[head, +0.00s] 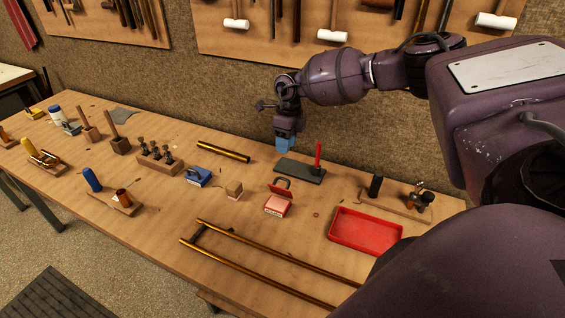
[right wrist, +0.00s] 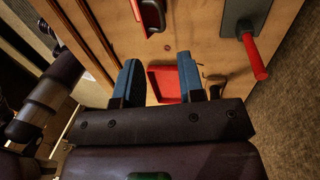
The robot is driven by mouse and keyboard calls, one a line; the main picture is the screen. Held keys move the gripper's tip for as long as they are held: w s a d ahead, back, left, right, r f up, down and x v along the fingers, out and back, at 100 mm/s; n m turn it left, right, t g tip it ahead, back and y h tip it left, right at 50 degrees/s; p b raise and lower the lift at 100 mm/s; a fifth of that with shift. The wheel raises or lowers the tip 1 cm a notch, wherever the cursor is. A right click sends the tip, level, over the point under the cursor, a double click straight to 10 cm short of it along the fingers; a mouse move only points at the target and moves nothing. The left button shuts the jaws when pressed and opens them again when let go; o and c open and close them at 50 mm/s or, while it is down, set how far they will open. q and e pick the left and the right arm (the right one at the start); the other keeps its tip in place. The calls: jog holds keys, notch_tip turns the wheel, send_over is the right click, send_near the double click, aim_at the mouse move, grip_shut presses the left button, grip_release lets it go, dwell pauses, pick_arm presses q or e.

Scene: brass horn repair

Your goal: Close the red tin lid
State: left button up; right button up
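The small red tin (head: 277,206) stands on the workbench with a pale label on its front. Its red lid (head: 280,190) is raised at the back, with a dark arched handle on it. In the right wrist view the red lid (right wrist: 151,14) shows at the top edge, partly cut off. My right gripper (head: 285,144) hangs above the back of the bench, behind the tin and apart from it. Its two blue fingers (right wrist: 161,85) are spread, with nothing held between them. My left gripper is not in view.
A dark plate with an upright red handle (head: 318,158) stands behind the tin. A red tray (head: 365,232) lies to the right. A small wooden block (head: 234,190) and a blue tin (head: 198,176) stand to the left. Long brass tubes (head: 262,257) lie in front.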

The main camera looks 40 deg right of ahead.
jog(key=f, duration=0.3)
jog(key=a+f, duration=0.1)
jog(key=f, duration=0.6)
jog(key=shift+s+a+f+p, duration=0.25)
jog(key=shift+s+p, duration=0.05)
jog(key=shift+s, duration=0.05)
jog(key=shift+c, duration=0.2)
grip_shut()
